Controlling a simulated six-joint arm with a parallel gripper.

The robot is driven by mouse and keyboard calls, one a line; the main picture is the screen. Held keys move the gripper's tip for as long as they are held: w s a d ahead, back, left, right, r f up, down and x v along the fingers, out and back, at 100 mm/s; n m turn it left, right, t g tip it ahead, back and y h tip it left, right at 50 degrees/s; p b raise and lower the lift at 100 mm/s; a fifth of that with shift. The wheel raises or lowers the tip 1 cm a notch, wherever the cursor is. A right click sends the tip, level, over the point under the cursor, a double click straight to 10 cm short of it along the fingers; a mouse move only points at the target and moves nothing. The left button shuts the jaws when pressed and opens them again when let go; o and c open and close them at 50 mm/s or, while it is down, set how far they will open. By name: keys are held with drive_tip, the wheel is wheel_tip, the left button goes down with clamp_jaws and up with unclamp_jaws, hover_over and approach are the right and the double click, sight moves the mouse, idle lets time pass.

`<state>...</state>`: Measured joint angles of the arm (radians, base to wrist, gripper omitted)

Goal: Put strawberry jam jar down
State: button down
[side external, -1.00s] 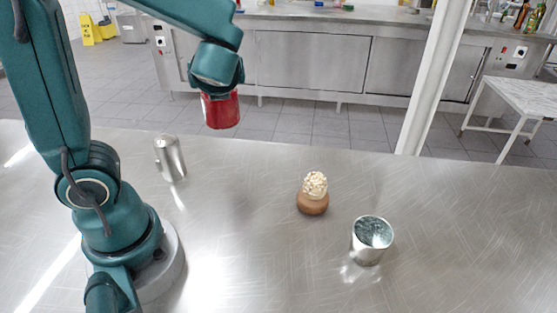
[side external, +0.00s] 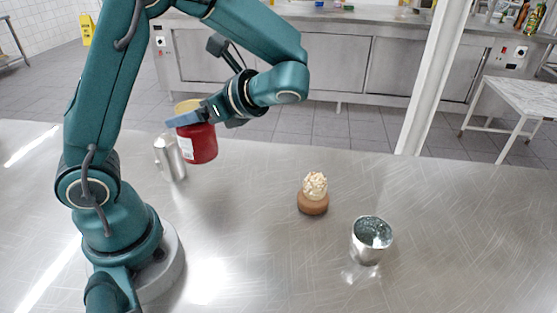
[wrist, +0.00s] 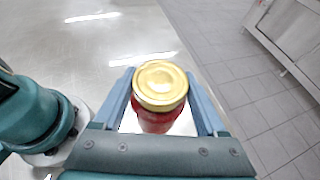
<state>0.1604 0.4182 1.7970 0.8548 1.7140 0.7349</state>
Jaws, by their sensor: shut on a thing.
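The strawberry jam jar (side external: 200,143) is red with a pale label and a gold lid. My gripper (side external: 190,118) is shut on it, with a blue finger across it just below the lid. The jar is upright or nearly so and appears held above the far left part of the steel table, in front of or beside a metal canister in the side view. In the wrist view the jar's gold lid (wrist: 161,84) sits between my two blue fingers, with the red body below it. The jar's underside and the gap to the table are hard to judge.
A shiny metal canister (side external: 170,160) stands partly hidden by the jar. A cupcake-like item (side external: 314,195) with pale topping is at the middle of the steel table (side external: 270,255). A metal cup (side external: 370,240) stands right of it.

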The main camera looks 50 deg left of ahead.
drive_tip(key=s+d+f+n+g+h, duration=0.1)
drive_tip(key=s+d+n+g+h, duration=0.1)
drive_tip(key=d+n+g+h, duration=0.35)
drive_tip(key=s+d+f+n+g+h, duration=0.2)
drive_tip(key=d+n+h, duration=0.2)
drive_tip(key=n+h, duration=0.35)
drive_tip(key=w+d+r+n+t+h, duration=0.9)
drive_tip(key=r+n+t+h, duration=0.15)
drive_tip(key=n, duration=0.45)
drive_tip(key=shift+g+h, duration=0.25)
drive_tip(key=shift+g, duration=0.25)
drive_tip(key=shift+s+d+f, duration=0.4)
drive_tip(key=shift+d+f, duration=1.45)
drive_tip(key=shift+f, duration=0.9)
drive_tip(key=shift+s+d+f, duration=0.4)
drive_tip(key=shift+d+f, duration=1.4)
drive_tip(key=shift+f, duration=0.95)
drive_tip(key=shift+s+d+f, duration=0.4)
drive_tip(key=shift+d+f, duration=1.45)
drive_tip(key=shift+f, duration=0.9)
